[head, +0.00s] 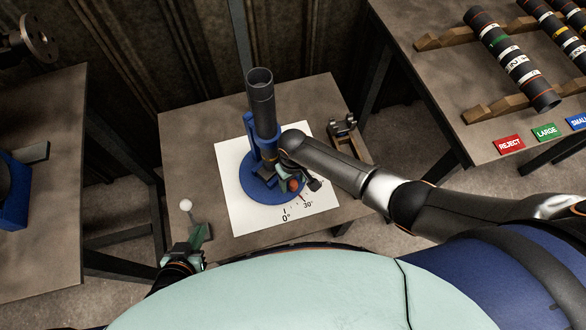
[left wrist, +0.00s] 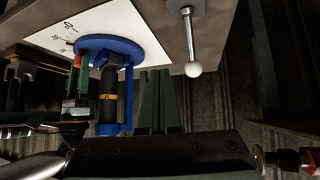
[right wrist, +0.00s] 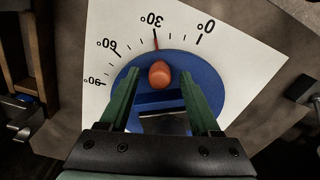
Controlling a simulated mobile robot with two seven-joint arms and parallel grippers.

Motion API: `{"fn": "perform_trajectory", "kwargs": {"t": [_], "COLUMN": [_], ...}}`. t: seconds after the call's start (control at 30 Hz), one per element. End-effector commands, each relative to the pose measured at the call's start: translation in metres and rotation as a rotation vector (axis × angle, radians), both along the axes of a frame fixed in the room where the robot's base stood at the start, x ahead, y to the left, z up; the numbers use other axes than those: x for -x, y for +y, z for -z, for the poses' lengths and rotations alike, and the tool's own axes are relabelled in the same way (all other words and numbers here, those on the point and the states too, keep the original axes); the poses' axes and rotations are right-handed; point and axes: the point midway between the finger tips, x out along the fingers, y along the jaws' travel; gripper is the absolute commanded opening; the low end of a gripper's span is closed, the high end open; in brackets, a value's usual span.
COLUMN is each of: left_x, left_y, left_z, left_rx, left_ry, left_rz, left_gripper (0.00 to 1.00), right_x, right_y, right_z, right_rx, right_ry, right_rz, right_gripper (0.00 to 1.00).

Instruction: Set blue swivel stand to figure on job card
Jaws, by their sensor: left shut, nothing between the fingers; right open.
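The blue swivel stand (head: 262,192) sits on a white angle sheet (head: 236,215) and carries a dark upright tube (head: 262,100). Its orange knob (right wrist: 159,74) lies between the fingers of my right gripper (right wrist: 160,82), which is open. In the right wrist view a red pointer line (right wrist: 156,42) is at the 30° mark, between 0° and 60°. In the left wrist view the stand's disc (left wrist: 108,46) shows too. My left gripper (head: 201,232) is shut and empty beside the white-balled lever (head: 186,205) at the table's front left. I cannot make out a job card.
A small dark fixture (head: 343,127) stands on the table behind my right arm. At right, a table holds banded shafts (head: 512,60) on wooden racks, with REJECT (head: 509,143), LARGE (head: 546,131) and SMALL labels. Another table stands at left with a blue part (head: 12,190).

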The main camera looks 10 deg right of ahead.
Motion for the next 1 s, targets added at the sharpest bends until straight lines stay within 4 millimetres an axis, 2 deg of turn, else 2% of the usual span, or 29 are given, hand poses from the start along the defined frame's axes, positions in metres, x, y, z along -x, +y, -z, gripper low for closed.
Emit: {"fn": "perform_trajectory", "kwargs": {"t": [0.03,0.3,0.5,0.7,1.0], "left_x": [0.0,0.0,0.0,0.001,0.001], "left_y": [0.0,0.0,0.0,0.0,0.0], "left_z": [-0.008,-0.025,-0.031,-0.032,-0.031], "left_rx": [0.0,0.0,0.0,-0.001,-0.001], "left_ry": [0.0,0.0,0.001,0.001,0.002], "left_rz": [0.0,0.0,0.0,-0.001,-0.001], "left_gripper": [0.0,0.0,0.0,0.0,0.0], "right_x": [0.0,0.0,0.0,0.0,0.0], "right_y": [0.0,0.0,0.0,0.0,0.0], "right_z": [-0.014,-0.069,-0.099,-0.108,-0.108], "right_rx": [-0.002,-0.001,-0.001,0.0,0.0], "right_ry": [-0.003,-0.003,-0.003,-0.001,-0.001], "right_rz": [0.0,-0.001,0.0,0.0,0.0], "right_gripper": [0.64,0.64,0.64,0.64,0.64]}}
